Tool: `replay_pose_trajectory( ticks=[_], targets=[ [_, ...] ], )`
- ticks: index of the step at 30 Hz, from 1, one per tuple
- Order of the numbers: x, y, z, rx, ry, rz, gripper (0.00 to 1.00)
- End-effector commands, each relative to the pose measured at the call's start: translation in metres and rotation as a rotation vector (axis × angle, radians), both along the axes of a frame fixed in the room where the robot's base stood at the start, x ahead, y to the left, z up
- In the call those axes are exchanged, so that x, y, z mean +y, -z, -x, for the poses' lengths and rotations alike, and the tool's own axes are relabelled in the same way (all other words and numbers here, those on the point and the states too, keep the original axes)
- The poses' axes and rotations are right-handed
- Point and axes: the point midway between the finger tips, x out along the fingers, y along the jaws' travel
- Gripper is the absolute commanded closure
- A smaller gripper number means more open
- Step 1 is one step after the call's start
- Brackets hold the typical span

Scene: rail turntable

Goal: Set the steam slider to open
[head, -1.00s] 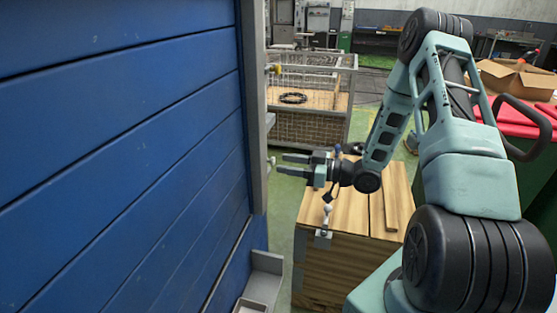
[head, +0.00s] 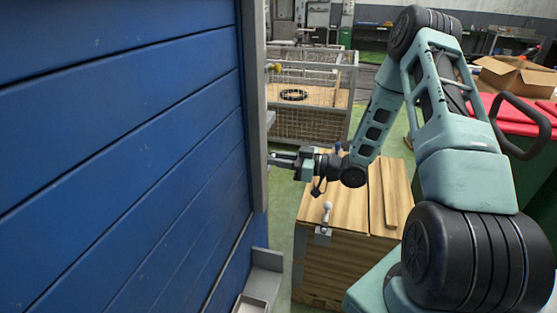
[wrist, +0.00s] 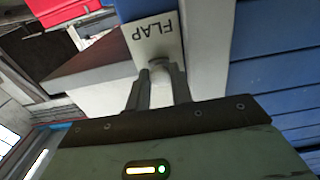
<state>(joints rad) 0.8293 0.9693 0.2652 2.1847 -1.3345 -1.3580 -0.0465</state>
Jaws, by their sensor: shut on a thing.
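My gripper (head: 272,159) reaches left to the grey edge post of the blue wall in the head view. In the wrist view my gripper (wrist: 160,82) is shut on a small grey knob (wrist: 159,64), one finger on each side of it. The knob sits just below a pale plate (wrist: 153,38) lettered FLAP. In the head view the fingers hide the knob. I see no label reading steam and no open or closed marking, so I cannot tell the slider's setting.
The blue plank wall (head: 120,150) fills the left, with a grey ledge (head: 266,262) low beside it. A wire cage (head: 310,125) stands behind; a cardboard box (head: 515,75) lies at right.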

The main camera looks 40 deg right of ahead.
Motion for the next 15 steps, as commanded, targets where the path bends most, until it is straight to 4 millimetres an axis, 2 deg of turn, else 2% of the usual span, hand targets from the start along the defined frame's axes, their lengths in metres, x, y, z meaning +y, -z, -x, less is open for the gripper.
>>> replay_pose_trajectory(
  ticks=[3, 7, 15],
  targets=[
    [0.0, -0.023, 0.0, -0.002, -0.001, 0.002, 1.0],
    [0.0, -0.043, 0.0, -0.001, -0.001, 0.002, 1.0],
    [-0.001, -0.042, 0.0, 0.0, 0.0, 0.0, 1.0]
  ],
)
